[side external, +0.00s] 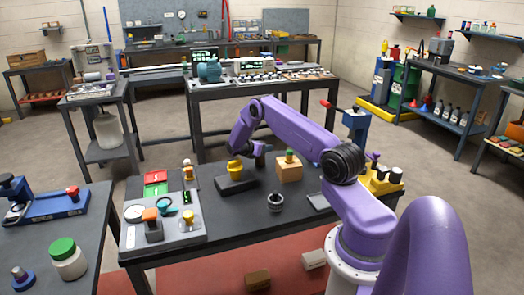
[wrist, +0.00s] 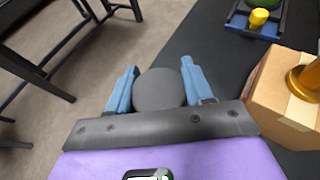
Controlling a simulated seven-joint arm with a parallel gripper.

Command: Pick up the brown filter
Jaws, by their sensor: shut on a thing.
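My gripper (wrist: 158,88) has its two blue fingers on either side of a dark grey, round-topped thing (wrist: 160,90) and is shut on it. No clearly brown filter shows; I cannot tell whether this held thing is the filter, as only its grey end faces the wrist camera. In the side external view my gripper (side external: 259,158) is small and dark, over the far part of the black table, between a yellow part and a cardboard box. The held thing is too small to make out there.
The cardboard box (side external: 289,173) bears a green-topped item (side external: 290,156); it stands close to my gripper's right in the wrist view (wrist: 265,95). A yellow part (side external: 235,168) sits on a dark block (side external: 236,185). A grey metal part (side external: 275,201) stands nearer on the table.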

